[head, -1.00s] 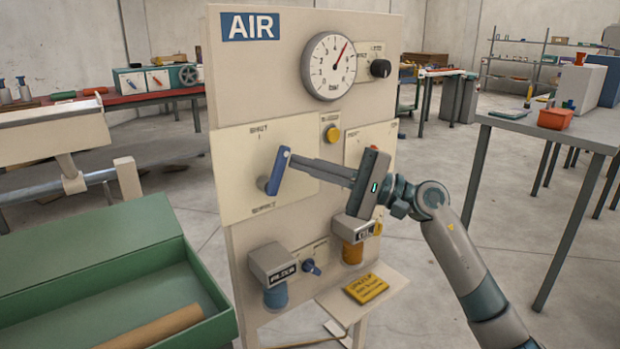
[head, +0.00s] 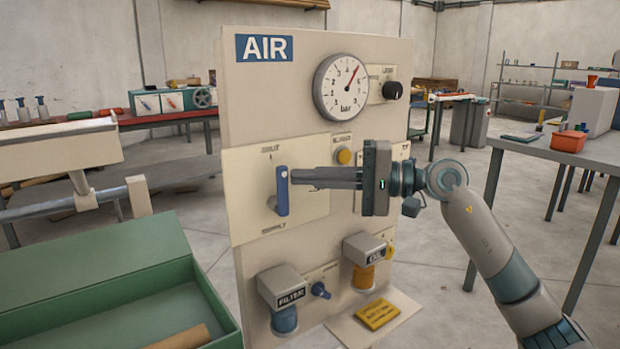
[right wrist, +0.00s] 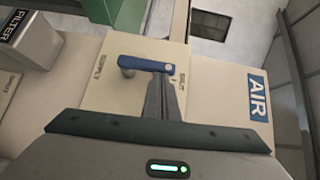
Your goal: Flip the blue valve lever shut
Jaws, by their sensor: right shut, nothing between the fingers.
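The blue valve lever (head: 282,190) stands nearly upright on a cream plate of the AIR panel, its free end towards the upper label, which reads SHUT in the right wrist view. The lever also shows in the right wrist view (right wrist: 146,66), its pivot at the left end. My right gripper (head: 293,177) is shut and empty, its fingertips at the right side of the lever's upper part. In the right wrist view the fingertips (right wrist: 161,78) reach the lever's free end; I cannot tell if they touch. My left gripper is not in view.
A pressure gauge (head: 341,87) and black knob (head: 392,90) sit above. A yellow button (head: 343,155) is above my right gripper. The filter unit (head: 284,290) and oil unit (head: 365,250) stick out below. A green bin (head: 160,262) stands at lower left.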

